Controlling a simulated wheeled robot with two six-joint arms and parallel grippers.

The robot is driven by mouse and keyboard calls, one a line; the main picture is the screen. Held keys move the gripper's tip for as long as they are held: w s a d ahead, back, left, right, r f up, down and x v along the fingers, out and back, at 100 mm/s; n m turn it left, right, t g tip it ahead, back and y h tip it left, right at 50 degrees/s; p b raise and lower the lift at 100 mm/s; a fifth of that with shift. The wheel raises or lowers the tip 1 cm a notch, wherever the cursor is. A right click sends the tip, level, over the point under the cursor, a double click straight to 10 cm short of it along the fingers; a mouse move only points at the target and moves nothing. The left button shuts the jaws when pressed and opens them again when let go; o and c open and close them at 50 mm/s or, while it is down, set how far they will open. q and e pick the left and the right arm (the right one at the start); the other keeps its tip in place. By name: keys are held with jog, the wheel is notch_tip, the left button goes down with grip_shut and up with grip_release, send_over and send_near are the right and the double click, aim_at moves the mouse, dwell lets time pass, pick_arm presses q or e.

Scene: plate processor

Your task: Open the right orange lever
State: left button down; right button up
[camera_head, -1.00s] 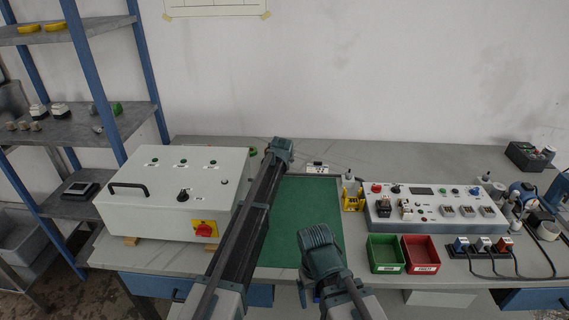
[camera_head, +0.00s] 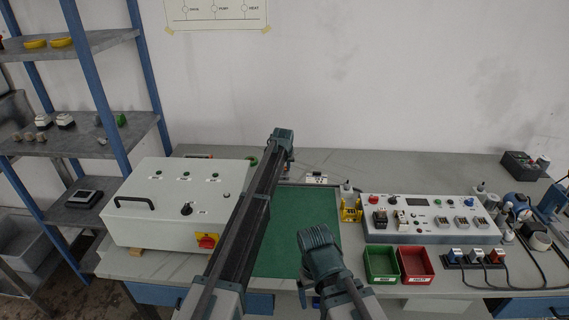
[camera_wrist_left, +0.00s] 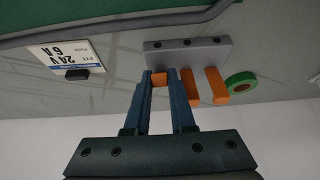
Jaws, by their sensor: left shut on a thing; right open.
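In the left wrist view, a grey block (camera_wrist_left: 188,52) carries three orange levers. The lever at the left of that picture (camera_wrist_left: 159,83) is between the fingers of my left gripper (camera_wrist_left: 160,76), which is shut on it. Only a short part of this lever shows. The middle lever (camera_wrist_left: 190,87) and the other outer lever (camera_wrist_left: 217,86) stand free beside the fingers. The picture is upside down, as label text reads inverted. In the head view, my left gripper (camera_head: 284,152) is at the table's back, hiding most of the block. My right gripper (camera_head: 309,290) is open and empty near the front edge.
A green tape roll (camera_wrist_left: 241,84) lies beside the levers, and a label plate (camera_wrist_left: 68,57) is on the other side. A green mat (camera_head: 317,220) fills the middle table. A white control box (camera_head: 165,215) stands left; a grey panel (camera_head: 430,238) and green and red bins stand right.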

pick_arm(q)
jog(key=shift+w+r+g+p, duration=0.35)
jog(key=shift+w+g+p, duration=0.15)
jog(key=shift+g, duration=0.4)
jog(key=shift+s, duration=0.1)
jog(key=shift+f+g, duration=0.1)
jog(key=shift+g, duration=0.2)
pick_arm(e)
notch_tip(320, 180, up, 2)
jog(key=shift+r, duration=0.1)
pick_arm(q)
jog(key=c, duration=0.8)
grip_release()
jog(key=shift+o, duration=0.2)
jog(key=p+v, duration=1.3)
jog(key=v, duration=0.1)
pick_arm(e)
notch_tip(320, 180, up, 13)
